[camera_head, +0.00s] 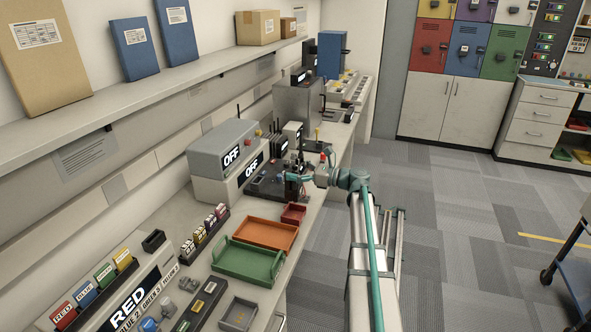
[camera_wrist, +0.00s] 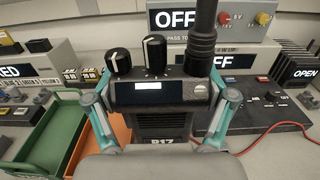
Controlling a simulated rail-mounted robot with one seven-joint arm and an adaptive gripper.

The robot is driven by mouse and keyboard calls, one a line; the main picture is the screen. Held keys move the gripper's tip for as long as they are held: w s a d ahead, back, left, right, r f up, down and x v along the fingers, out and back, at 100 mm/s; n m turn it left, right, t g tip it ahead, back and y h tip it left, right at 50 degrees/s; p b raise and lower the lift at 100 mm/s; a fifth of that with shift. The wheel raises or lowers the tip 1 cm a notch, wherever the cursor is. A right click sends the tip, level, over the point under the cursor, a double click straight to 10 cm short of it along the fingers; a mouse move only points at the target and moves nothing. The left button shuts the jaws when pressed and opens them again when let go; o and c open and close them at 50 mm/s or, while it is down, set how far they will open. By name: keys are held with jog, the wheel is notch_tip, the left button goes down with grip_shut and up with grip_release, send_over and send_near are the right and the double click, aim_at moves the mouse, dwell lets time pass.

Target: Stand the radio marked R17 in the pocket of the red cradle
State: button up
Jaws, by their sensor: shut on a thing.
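My gripper (camera_wrist: 160,98) is shut on a black radio (camera_wrist: 150,122) in the wrist view, one teal-and-grey finger on each side. The radio has two knobs and a thick antenna on top, a small lit display, and a label that reads R17, partly cut off by my gripper's body. In the head view my gripper (camera_head: 298,181) is above the bench, by the dark panel in front of the grey OFF box. The radio is small and hard to make out there. I cannot pick out the red cradle for certain in either view.
A small red tray (camera_head: 293,216), an orange tray (camera_head: 268,246) and a green tray (camera_head: 232,271) lie on the near bench. The OFF box (camera_head: 222,146) stands behind. A sign (camera_head: 130,306) headed RED is at front left, by several coloured blocks.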

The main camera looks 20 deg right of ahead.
aim_at(300, 194)
jog(key=shift+f+b, duration=0.75)
jog(key=shift+f, duration=2)
jog(key=shift+p, duration=0.9)
jog(key=shift+f+b, duration=0.6)
jog(key=shift+f, duration=1.45)
jog(key=o, duration=1.4)
jog(key=shift+f, duration=0.1)
jog(key=v, duration=1.2)
jog(key=shift+w, duration=0.1)
